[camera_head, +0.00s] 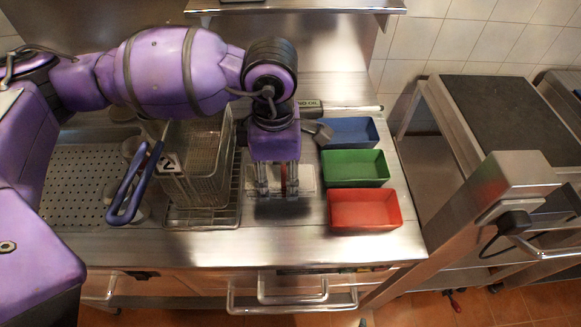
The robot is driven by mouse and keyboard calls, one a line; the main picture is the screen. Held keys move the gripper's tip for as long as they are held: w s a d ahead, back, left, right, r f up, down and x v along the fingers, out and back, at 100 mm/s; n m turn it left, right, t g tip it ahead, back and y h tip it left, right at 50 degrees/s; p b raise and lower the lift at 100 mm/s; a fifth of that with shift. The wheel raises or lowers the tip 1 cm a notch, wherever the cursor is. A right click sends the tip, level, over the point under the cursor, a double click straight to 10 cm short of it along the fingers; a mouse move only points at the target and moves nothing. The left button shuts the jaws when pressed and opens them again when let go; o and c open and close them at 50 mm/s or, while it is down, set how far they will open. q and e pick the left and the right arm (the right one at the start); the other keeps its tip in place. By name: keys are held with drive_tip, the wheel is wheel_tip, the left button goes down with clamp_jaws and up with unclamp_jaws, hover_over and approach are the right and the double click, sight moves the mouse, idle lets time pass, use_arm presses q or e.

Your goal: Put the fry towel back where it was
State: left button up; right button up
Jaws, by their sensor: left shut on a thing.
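My left gripper (279,190) points down at the steel counter, between the fry basket and the coloured trays. It is shut on a narrow, dark reddish thing (284,177), mostly hidden by the fingers. I cannot tell whether this is part of the fry towel. A pale flat piece (307,178) shows behind and to the right of the fingers; it may be the towel, but its outline is partly covered. My right gripper is not in view.
A wire fry basket (198,170) with a blue handle (133,187) stands left of the gripper. Blue (350,131), green (356,168) and red (365,209) trays stand to the right. A grey tool (318,131) lies by the blue tray. The front counter strip (240,245) is clear.

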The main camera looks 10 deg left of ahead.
sight(276, 183)
use_arm(q)
drive_tip(key=shift+w+a+f, duration=0.4)
drive_tip(key=shift+w+f, duration=0.1)
drive_tip(key=shift+f, duration=0.3)
drive_tip(key=f, duration=0.3)
drive_tip(key=shift+w+a+f, duration=0.15)
drive_tip(key=shift+w+f, duration=0.1)
drive_tip(key=shift+f, duration=0.05)
drive_tip(key=shift+s+f, duration=0.1)
drive_tip(key=shift+f, duration=0.15)
drive_tip(key=o, duration=1.1)
drive_tip(key=shift+r, duration=6.3)
